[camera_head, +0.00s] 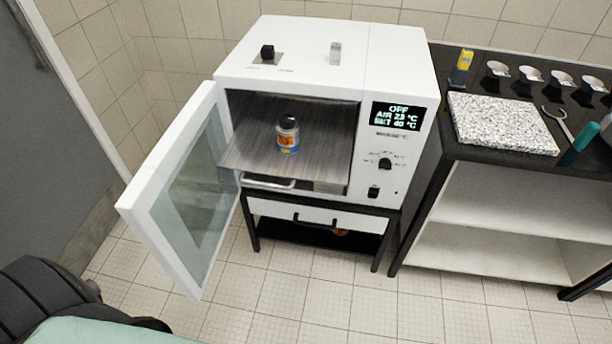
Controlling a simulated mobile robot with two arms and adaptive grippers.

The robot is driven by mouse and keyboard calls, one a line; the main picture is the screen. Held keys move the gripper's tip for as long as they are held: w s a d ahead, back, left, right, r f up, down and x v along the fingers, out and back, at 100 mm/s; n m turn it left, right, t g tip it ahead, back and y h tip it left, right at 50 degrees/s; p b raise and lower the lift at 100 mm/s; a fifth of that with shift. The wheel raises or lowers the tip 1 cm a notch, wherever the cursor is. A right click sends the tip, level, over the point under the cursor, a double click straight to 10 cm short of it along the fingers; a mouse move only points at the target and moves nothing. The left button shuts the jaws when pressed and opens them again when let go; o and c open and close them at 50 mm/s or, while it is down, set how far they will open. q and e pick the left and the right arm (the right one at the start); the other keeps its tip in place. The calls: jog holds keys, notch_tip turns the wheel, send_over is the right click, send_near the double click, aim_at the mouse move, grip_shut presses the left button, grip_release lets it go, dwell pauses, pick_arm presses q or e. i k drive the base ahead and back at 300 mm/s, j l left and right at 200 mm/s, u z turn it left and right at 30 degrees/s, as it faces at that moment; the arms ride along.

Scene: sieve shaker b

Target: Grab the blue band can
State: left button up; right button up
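A small can (288,135) stands upright on the grey metal shelf (256,161) of a white oven. It has a dark lid, an orange label and a blue band at its bottom. The oven (395,75) has its glass door (190,195) swung wide open to the left, so the can is exposed at the front. A dark part of my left arm shows at the lower left corner, but no fingers are visible. My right gripper is not in the picture.
The oven stands on a black-framed stand with a drawer (318,213). At right, a dark bench (440,150) bears a speckled slab (502,123), a yellow item (461,65), several small metal dishes (531,74) and a green-handled tool (580,143). The tiled floor in front is clear.

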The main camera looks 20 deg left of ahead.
aim_at(288, 142)
jog(key=j+u, duration=0.35)
jog(key=j, duration=1.1)
jog(key=i, duration=0.05)
